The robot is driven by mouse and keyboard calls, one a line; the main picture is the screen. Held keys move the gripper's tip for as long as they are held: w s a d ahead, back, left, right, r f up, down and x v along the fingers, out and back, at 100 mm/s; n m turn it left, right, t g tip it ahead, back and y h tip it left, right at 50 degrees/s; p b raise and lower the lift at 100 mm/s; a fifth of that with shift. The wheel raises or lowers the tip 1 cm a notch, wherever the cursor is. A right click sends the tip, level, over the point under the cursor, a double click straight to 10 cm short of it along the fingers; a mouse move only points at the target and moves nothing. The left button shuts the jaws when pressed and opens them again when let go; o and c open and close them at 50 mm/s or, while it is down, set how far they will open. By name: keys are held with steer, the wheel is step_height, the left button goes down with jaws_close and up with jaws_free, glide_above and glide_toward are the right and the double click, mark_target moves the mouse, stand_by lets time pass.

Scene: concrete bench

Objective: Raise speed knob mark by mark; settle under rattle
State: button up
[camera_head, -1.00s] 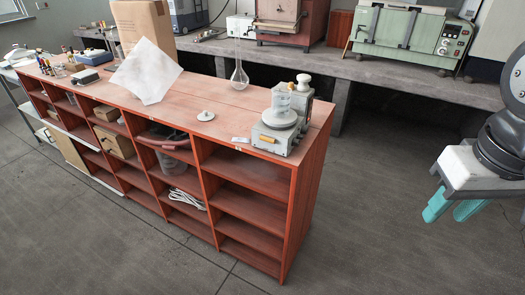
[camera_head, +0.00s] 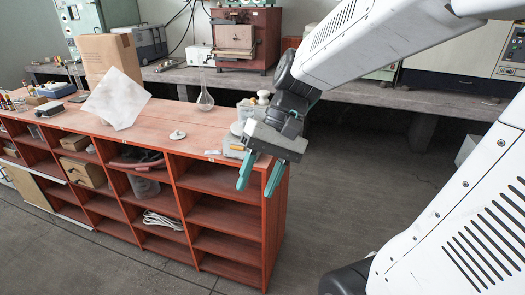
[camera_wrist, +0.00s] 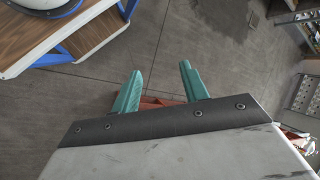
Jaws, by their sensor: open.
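The device with the speed knob seems to be the grey-green bench apparatus (camera_head: 246,108) at the right end of the red shelf unit. My arm hides most of it. A white round cap on its top and a small orange part on its front show, but the knob's marks are too small to read. My gripper (camera_head: 259,184) has its two teal fingers apart and empty, pointing down in front of the apparatus as seen. In the wrist view my open gripper (camera_wrist: 161,72) has mostly floor ahead; the apparatus is not recognisable there.
The red shelf unit (camera_head: 225,215) also bears a glass flask (camera_head: 205,102), a white sheet (camera_head: 117,100), a cardboard box (camera_head: 108,58) and a small white disc (camera_head: 177,135). A concrete bench (camera_head: 375,93) runs behind. A brown-topped table (camera_wrist: 60,35) shows in the wrist view. Floor is clear right of the shelf.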

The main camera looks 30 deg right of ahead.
steer(key=w+d+f+m+t+y, duration=0.25)
steer(key=w+d+m+y, duration=0.2)
steer(key=w, duration=0.55)
steer(key=w+d+f+m+t, duration=0.6)
steer(key=d+f, duration=0.1)
steer(key=d, duration=0.4)
steer(key=w+d+f+m+t, duration=0.5)
steer(key=d+f+t, duration=0.15)
steer(key=d, duration=0.45)
steer(key=shift+y, duration=0.25)
steer(key=x, duration=0.7)
steer(key=shift+w+r, duration=0.2)
steer(key=shift+r, duration=0.1)
jaws_close()
